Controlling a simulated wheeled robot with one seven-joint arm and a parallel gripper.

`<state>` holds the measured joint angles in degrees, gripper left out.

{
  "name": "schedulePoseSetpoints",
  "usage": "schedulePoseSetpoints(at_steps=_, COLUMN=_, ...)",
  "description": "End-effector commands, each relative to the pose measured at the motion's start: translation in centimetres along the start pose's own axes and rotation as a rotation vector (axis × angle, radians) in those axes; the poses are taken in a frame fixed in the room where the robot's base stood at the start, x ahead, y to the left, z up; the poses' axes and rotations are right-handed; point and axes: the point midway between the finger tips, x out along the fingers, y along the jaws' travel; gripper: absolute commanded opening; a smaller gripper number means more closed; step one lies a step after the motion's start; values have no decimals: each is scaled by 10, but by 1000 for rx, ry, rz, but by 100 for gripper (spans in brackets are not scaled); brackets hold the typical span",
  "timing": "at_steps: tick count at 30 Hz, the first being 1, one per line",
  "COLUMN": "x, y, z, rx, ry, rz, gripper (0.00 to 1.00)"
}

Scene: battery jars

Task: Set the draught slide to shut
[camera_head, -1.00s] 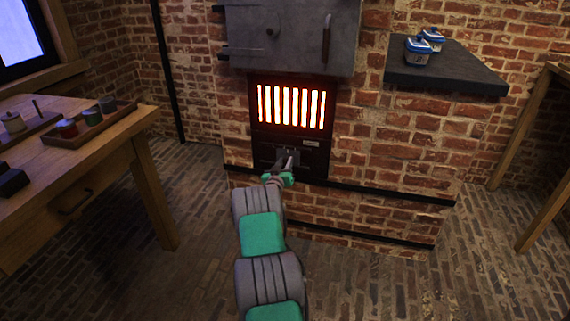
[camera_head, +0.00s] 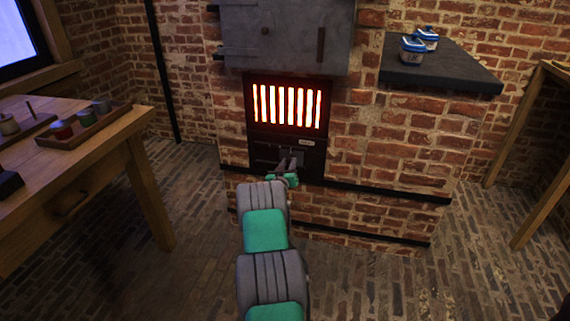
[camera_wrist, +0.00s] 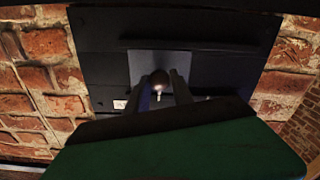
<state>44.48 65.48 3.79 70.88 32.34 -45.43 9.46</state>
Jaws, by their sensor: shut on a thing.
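The draught slide is a grey plate (camera_wrist: 147,60) with a round knob (camera_wrist: 159,76), set in the dark panel (camera_head: 262,154) under the glowing fire grate. My gripper (camera_head: 289,163) reaches the panel right of its middle in the head view. In the wrist view my gripper (camera_wrist: 161,82) has its two fingers on either side of the knob, shut on it. In the head view the fingers and wrist hide the knob and part of the plate. A small pale label (camera_head: 306,142) is on the panel above right of my gripper; its writing is too small to read.
The grate (camera_head: 287,106) glows hot just above my gripper. A wooden table (camera_head: 110,150) with trays stands left. The brick floor between is clear.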

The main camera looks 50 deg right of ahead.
Motion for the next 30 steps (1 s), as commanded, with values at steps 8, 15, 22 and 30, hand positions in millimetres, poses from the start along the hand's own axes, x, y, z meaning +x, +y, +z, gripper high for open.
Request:
schedulePoseSetpoints(at_steps=8, x=0, y=4, z=2, rx=-5, ry=-4, rz=6, gripper=44)
schedulePoseSetpoints(at_steps=15, x=-1, y=0, z=1, rx=-4, ry=-2, rz=1, gripper=50)
schedulePoseSetpoints(at_steps=22, x=-19, y=0, z=-2, rx=-6, ry=-4, rz=1, gripper=50)
schedulePoseSetpoints(at_steps=30, x=-70, y=1, z=0, rx=-6, ry=-4, rz=2, gripper=50)
